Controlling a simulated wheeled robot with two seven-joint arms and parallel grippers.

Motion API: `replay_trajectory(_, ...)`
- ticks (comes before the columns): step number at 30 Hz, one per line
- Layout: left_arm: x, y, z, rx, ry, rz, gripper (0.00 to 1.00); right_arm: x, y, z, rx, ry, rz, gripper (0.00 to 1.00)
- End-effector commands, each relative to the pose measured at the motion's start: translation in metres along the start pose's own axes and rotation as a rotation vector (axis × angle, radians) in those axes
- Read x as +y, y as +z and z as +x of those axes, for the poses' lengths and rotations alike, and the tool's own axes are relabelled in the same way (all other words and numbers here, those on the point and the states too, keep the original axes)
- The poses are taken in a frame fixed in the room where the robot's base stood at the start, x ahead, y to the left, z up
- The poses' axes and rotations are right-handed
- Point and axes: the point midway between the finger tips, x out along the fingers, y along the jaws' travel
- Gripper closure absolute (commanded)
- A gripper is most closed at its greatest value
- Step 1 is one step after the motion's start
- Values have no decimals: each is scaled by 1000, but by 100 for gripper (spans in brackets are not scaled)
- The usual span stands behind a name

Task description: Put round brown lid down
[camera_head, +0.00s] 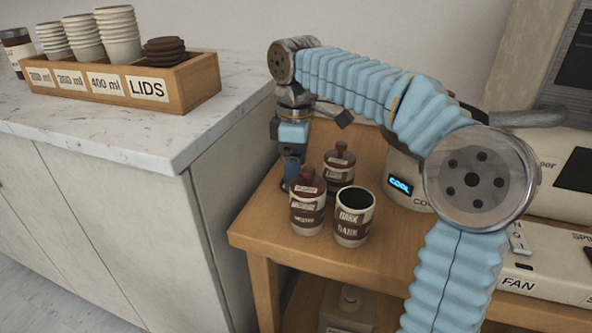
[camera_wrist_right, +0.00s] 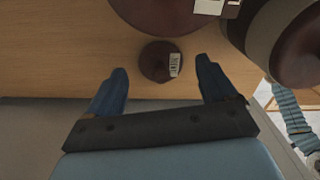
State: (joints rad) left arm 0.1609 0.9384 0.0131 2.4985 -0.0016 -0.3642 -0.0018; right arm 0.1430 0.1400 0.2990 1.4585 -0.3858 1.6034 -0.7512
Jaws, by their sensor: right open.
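A round brown lid (camera_wrist_right: 155,66) with a small white label lies on the wooden table in the right wrist view. In the head view my right gripper (camera_head: 291,178) points down at the table's left edge, partly behind a lidded jar. The loose lid is not visible there. An open jar labelled DARK (camera_head: 353,217) stands without a lid. My left gripper is not in view.
Two lidded jars, a front one (camera_head: 307,210) and a rear one (camera_head: 340,171), stand close to my right gripper. A machine with a COOL display (camera_head: 402,186) is to the right. The wooden table's (camera_head: 285,245) front left is bare. A LIDS box (camera_head: 190,92) stands on the counter.

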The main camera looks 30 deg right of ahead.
Motion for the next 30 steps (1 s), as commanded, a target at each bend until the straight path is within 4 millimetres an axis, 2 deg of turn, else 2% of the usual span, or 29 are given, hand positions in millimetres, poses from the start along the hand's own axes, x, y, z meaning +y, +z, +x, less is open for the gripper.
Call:
replay_trajectory(1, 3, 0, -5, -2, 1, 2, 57, 0, -1, -14, 2, 2, 0, 15)
replay_trajectory(6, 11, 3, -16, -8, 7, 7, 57, 0, -1, -56, 2, 1, -1, 15)
replay_trajectory(12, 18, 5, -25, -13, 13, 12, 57, 0, 0, -91, 0, 1, -1, 15)
replay_trajectory(18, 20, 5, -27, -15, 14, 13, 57, 0, 0, -103, -1, 0, -1, 15)
replay_trajectory(30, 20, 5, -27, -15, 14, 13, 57, 0, 0, -103, -1, 0, 0, 15)
